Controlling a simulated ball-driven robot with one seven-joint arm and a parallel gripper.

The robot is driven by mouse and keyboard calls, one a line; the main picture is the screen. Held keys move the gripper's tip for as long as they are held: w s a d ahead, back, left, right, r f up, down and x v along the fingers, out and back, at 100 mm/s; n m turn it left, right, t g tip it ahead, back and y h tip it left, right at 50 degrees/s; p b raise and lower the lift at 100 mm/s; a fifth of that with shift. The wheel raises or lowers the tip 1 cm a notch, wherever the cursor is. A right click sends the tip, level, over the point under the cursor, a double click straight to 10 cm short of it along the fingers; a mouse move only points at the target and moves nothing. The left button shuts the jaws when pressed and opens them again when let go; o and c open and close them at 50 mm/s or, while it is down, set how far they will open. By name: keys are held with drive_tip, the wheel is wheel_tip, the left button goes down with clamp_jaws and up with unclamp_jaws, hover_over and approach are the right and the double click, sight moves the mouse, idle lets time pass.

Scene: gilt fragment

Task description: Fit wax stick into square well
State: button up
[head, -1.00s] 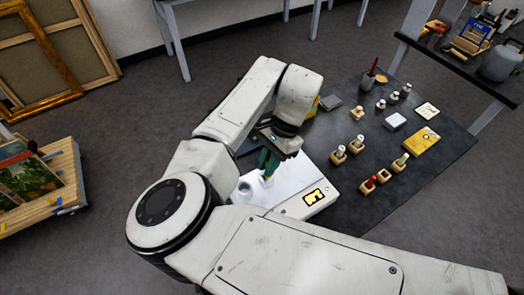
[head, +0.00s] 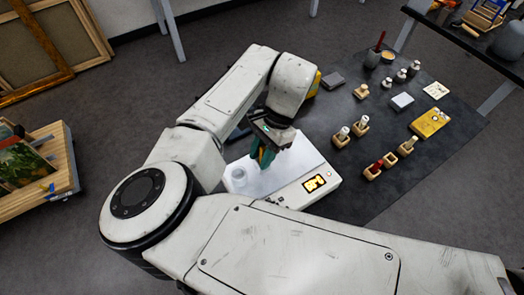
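Several small wooden blocks stand on the dark table. One block in the right group (head: 389,160) looks empty, and its opening is too small to make out. Beside it, one block holds a red stick (head: 377,165) and another holds a pale stick (head: 409,143). Two more blocks hold white-topped sticks (head: 343,132) (head: 363,121). I cannot tell which of these is the wax stick or the square well. My gripper (head: 264,158), with green fingers, points down over the white scale, left of the blocks. Its fingertips are small and partly hidden, so its grip cannot be made out.
Bare dark table (head: 400,190) lies at the right front.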

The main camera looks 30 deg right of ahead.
drive_tip(key=shift+o, duration=0.9)
drive_tip(key=shift+r, duration=0.15)
drive_tip(key=b+v, duration=0.1)
drive_tip(key=v, duration=1.1)
drive_tip(key=shift+b, duration=0.3)
drive_tip(key=shift+a+r, duration=0.1)
